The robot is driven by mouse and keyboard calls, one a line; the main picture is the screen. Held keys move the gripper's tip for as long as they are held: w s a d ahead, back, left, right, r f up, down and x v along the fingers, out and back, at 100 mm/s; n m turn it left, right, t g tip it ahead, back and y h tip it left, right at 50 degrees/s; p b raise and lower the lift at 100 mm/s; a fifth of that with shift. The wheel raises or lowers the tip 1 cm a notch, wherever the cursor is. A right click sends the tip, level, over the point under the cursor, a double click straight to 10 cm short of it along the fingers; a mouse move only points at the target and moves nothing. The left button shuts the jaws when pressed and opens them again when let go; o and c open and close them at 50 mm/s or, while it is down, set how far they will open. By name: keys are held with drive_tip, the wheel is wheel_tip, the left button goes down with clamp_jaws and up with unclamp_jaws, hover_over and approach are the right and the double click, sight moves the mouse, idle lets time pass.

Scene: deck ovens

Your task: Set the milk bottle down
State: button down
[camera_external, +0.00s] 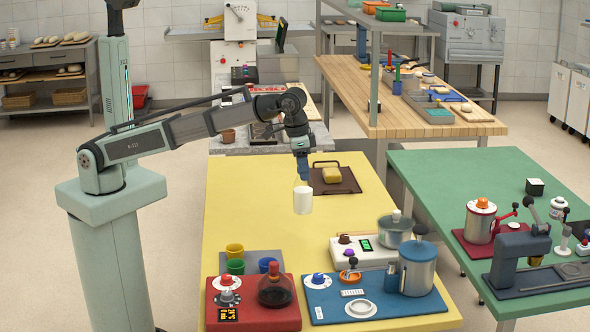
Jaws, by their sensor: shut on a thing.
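The white milk bottle (303,200) hangs upright below my gripper (302,181) in the external view. My gripper is shut on its top, and the fingers largely hide the neck. The bottle appears to be over the yellow table (240,200), left of and nearer than a dark brown tray (348,182). I cannot tell for sure whether its base touches the table or is held above it.
A yellow block (331,174) lies on the brown tray close to the bottle. Nearer are coloured cups (235,250), a red station (222,318), a blue mat (327,304) and a steel pot (417,270). The yellow table's left and middle are clear.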

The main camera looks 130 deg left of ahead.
sight(303, 195)
drive_tip(key=shift+f, duration=4.35)
drive_tip(key=c, duration=0.7)
unclamp_jaws()
drive_tip(key=r, duration=0.4)
drive_tip(key=s+d+r, duration=0.1)
drive_tip(key=r, duration=0.7)
drive_tip(key=shift+s+d+r, duration=0.1)
drive_tip(key=shift+s+d, duration=0.05)
